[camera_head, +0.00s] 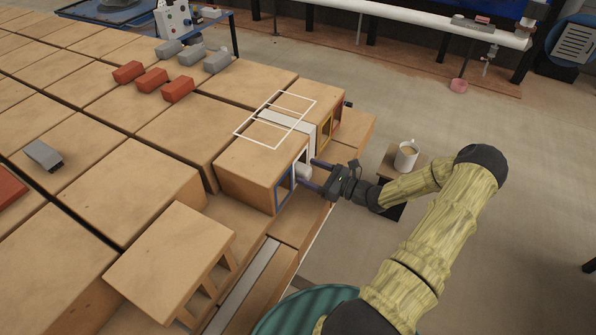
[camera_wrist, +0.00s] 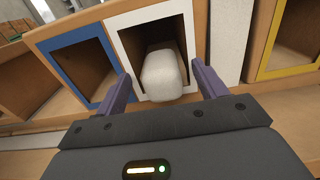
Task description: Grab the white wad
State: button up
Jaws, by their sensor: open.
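The white wad (camera_wrist: 164,75) is a pale rounded block. It sticks out of the white-framed opening (camera_wrist: 122,50) of a hollow brick. In the head view the wad (camera_head: 303,171) shows at the brick's right face. My gripper (camera_head: 317,175) is level with the opening, its fingers pointing at it. In the wrist view my gripper (camera_wrist: 164,88) is open, with one purple finger on each side of the wad and gaps between. The wad's back part is hidden in the dark of the opening.
A blue-framed opening (camera_wrist: 62,48) lies left of the white one, and a yellow-framed opening (camera_wrist: 272,45) lies to the right. Red blocks (camera_head: 152,80) and grey blocks (camera_head: 192,55) rest on the brick tops. A mug (camera_head: 406,156) stands on a small stand near my arm.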

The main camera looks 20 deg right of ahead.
jog(key=c, duration=1.1)
jog(key=shift+o, duration=0.2)
jog(key=shift+r, duration=0.15)
jog(key=shift+d+r, duration=0.1)
jog(key=shift+r, duration=0.1)
jog(key=r+v, duration=0.2)
jog(key=v, duration=1.6)
jog(key=shift+r+b, duration=0.35)
jog(key=shift+r, duration=0.05)
